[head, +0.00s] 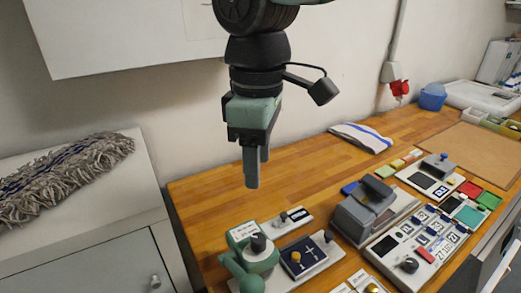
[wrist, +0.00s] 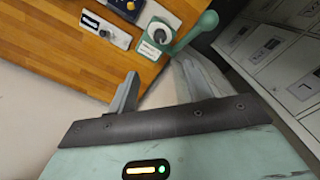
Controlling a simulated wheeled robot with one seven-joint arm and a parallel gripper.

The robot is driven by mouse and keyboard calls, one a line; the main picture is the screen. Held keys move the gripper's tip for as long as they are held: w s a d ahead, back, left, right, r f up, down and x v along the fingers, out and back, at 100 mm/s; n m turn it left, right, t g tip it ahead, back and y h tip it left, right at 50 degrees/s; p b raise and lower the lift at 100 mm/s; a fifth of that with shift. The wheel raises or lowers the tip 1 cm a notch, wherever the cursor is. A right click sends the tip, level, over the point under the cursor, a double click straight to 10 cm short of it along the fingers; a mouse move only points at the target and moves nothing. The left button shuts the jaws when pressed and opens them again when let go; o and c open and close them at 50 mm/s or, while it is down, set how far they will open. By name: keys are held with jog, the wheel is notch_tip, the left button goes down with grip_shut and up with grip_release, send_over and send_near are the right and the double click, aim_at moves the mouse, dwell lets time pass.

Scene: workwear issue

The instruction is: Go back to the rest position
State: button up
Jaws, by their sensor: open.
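My gripper (head: 252,183) hangs from the arm in the head view, pointing down above the left part of the wooden bench (head: 205,215). In the wrist view my gripper (wrist: 160,92) shows two grey fingers standing apart. Nothing is between them. It is clear of the bench top and of the devices on it.
A green lever device (head: 257,262) stands at the bench's front left; a dark blue panel device (head: 312,252) and a grey press-like device (head: 362,212) lie to its right. A grey mop head (head: 70,172) lies on the white cabinet (head: 110,225). The bench's back left is bare.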

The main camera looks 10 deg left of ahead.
jog(key=s+d+f+m+b, duration=0.1)
jog(key=s+d+f+m, duration=0.3)
jog(key=d, duration=0.5)
jog(key=s+d+f+m+b, duration=0.2)
jog(key=s+d+f+m, duration=0.2)
jog(key=s+d+f, duration=0.5)
jog(key=shift+d+f+m+y, duration=0.25)
jog(key=shift+d+m+y, duration=0.05)
jog(key=shift+d+m, duration=0.1)
